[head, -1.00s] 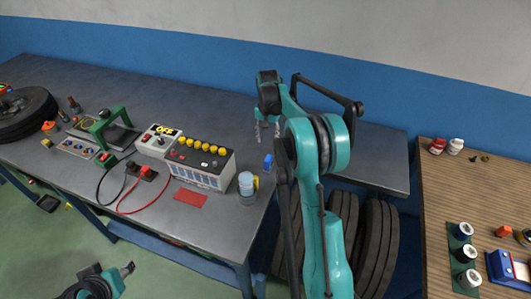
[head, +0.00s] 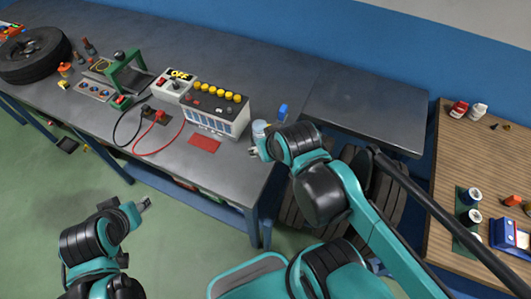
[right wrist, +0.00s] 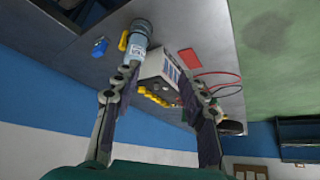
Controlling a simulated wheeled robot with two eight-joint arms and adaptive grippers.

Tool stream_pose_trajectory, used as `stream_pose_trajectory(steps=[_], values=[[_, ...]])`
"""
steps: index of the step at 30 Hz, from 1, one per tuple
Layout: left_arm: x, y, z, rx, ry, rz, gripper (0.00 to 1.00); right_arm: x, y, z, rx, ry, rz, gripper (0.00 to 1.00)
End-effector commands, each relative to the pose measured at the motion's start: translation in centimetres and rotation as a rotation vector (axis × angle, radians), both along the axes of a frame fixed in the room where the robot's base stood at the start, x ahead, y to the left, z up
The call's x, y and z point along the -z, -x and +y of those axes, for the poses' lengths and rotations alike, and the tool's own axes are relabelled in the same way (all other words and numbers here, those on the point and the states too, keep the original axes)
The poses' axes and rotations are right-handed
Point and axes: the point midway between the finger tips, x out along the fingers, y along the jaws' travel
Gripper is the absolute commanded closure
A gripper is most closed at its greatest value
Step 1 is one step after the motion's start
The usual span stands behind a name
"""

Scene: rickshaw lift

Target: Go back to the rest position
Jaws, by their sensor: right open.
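My right gripper (head: 254,152) is by the table's front right corner, beside a clear jar with a blue lid (head: 260,129). In the right wrist view my right gripper (right wrist: 160,72) has its two fingers spread with nothing held between them. The jar (right wrist: 137,42) shows beyond the left finger; the white battery box with yellow caps (right wrist: 160,72) shows between and beyond the fingers. My left gripper (head: 144,204) is low over the green floor, in front of the table; its jaws are too small to read.
The grey workbench (head: 285,65) holds the battery box (head: 215,112), a switch box marked OFF (head: 175,85), a green frame (head: 125,72), a red cloth (head: 204,143) and a tyre (head: 35,55). A wooden table (head: 455,145) stands right. Green floor (head: 60,190) is open at left.

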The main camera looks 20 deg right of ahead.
Motion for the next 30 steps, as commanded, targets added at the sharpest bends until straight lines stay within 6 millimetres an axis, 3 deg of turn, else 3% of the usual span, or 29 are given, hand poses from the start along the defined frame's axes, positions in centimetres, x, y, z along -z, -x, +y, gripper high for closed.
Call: stream_pose_trajectory(steps=[4,15,19,25,30], values=[[0.0,0.0,0.0,0.000,0.000,0.000,0.58,1.0,1.3,0.5,-0.037,0.014,-0.030,0.58],[0.3,0.0,0.0,0.000,0.000,0.000,0.58,1.4,1.4,0.6,-0.041,0.016,-0.033,0.58],[2.4,0.0,0.0,0.000,0.000,0.000,0.58,3.5,1.4,0.6,-0.041,0.016,-0.033,0.58],[7.2,0.0,0.0,0.000,0.000,0.000,0.58,8.3,1.4,0.6,-0.041,0.016,-0.032,0.58],[8.0,0.0,0.0,0.000,0.000,0.000,0.58,9.1,1.4,0.6,-0.041,0.016,-0.032,0.58]])
